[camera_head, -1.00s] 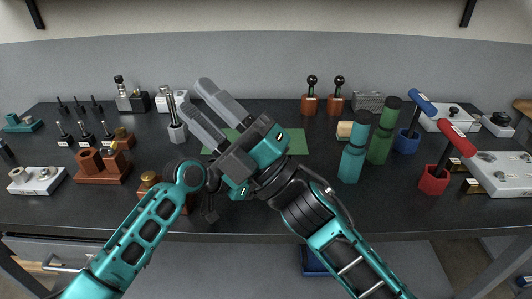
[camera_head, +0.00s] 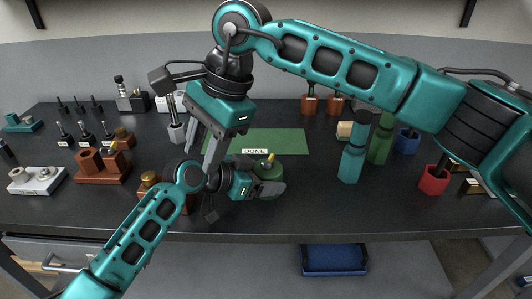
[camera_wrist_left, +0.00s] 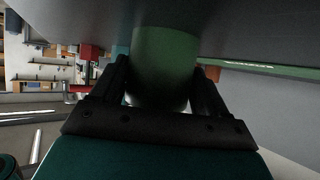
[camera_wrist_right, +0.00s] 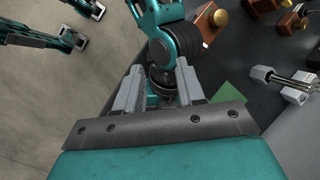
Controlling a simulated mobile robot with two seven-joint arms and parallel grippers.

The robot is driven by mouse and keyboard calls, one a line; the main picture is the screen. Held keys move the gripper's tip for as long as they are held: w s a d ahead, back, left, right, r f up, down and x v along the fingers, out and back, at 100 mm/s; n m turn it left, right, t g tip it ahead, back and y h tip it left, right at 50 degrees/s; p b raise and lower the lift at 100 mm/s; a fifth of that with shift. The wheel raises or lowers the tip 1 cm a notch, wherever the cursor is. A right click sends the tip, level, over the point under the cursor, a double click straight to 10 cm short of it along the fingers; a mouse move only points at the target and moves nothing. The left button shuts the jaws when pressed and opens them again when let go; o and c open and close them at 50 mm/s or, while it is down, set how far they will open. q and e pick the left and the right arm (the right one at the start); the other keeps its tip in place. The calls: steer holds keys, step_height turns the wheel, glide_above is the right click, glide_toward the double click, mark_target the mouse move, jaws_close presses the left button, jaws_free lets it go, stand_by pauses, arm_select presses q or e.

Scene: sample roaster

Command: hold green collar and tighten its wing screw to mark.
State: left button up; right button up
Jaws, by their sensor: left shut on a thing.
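The green collar (camera_head: 270,173) stands upright at the near edge of the green mat, with a small brass-coloured screw (camera_head: 268,159) on top. My left gripper (camera_head: 266,187) is shut around the collar from the left side. In the left wrist view the green body (camera_wrist_left: 165,65) sits between both fingers. My right gripper (camera_head: 200,158) is open and empty, pointing down to the left of the collar, above my left wrist. The right wrist view shows its parted fingers (camera_wrist_right: 158,90) with my left arm beyond them. The mark on the collar is too small to see.
The green mat (camera_head: 290,140) carries a DONE label (camera_head: 255,151). Right are a teal bottle (camera_head: 352,162), a dark green bottle (camera_head: 380,148) and a red holder (camera_head: 433,180). A blue bin (camera_head: 335,259) lies below the table.

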mark_target(268, 158)
steer(key=w+d+r+n+t+h, duration=0.1)
steer(key=w+d+r+t+h, duration=0.1)
steer(key=w+d+t+h, duration=0.35)
steer(key=shift+g+h, duration=0.55)
steer(key=shift+h, duration=0.1)
steer(key=x, duration=0.8)
steer(key=d+x, duration=0.1)
steer(key=x, duration=0.4)
steer(key=shift+w+d+r, duration=0.1)
steer(key=shift+w+r, duration=0.25)
steer(key=shift+w, duration=0.05)
jaws_close()
